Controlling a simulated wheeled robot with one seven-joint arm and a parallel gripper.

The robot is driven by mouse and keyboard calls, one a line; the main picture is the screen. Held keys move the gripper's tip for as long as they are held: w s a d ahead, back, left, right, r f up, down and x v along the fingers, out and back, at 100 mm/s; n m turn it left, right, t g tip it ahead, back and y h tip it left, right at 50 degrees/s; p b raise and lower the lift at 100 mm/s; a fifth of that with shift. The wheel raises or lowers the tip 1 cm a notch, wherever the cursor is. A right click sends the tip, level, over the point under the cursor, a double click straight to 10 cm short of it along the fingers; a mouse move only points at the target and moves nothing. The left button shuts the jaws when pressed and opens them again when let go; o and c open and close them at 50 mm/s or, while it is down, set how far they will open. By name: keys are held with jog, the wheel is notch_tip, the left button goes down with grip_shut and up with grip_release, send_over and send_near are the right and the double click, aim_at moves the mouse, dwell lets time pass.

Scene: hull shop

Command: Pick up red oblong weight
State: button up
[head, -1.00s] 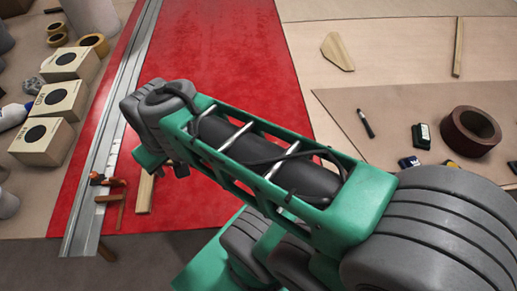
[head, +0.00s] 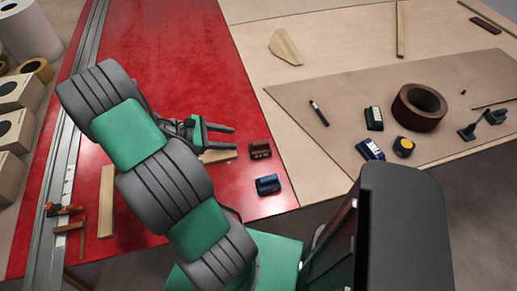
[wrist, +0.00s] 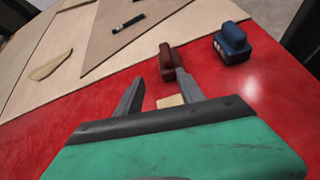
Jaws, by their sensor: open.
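The red oblong weight (head: 260,149) is a small dark red block with a raised part, lying on the red surface near its right edge. In the wrist view it (wrist: 166,62) shows just beyond the fingertips, nearer the right finger, which overlaps its lower part in the picture. My gripper (head: 234,140) is open and empty, its two fingers pointing right toward the weight. In the wrist view my gripper (wrist: 157,80) has the fingers spread. I cannot tell the fingers' height above the surface.
A similar blue weight (head: 268,184) lies close by, in front of the red one. A light wood piece (head: 218,156) lies beside and partly under my gripper. On the board at right are a brown tape roll (head: 419,107), a tape measure (head: 403,147) and a marker (head: 319,113).

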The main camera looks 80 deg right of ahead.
aim_at(261, 142)
jog(key=s, duration=0.1)
jog(key=s+d+g, duration=0.1)
jog(key=s, duration=0.1)
jog(key=s+f+n+g, duration=0.1)
jog(key=s, duration=0.1)
jog(key=shift+s+d, duration=0.25)
jog(key=shift+d, duration=0.05)
jog(key=x, duration=0.3)
jog(key=f+p+x, duration=0.1)
jog(key=x, duration=0.2)
jog(key=shift+c, duration=0.3)
grip_shut()
jog(key=shift+r, duration=0.1)
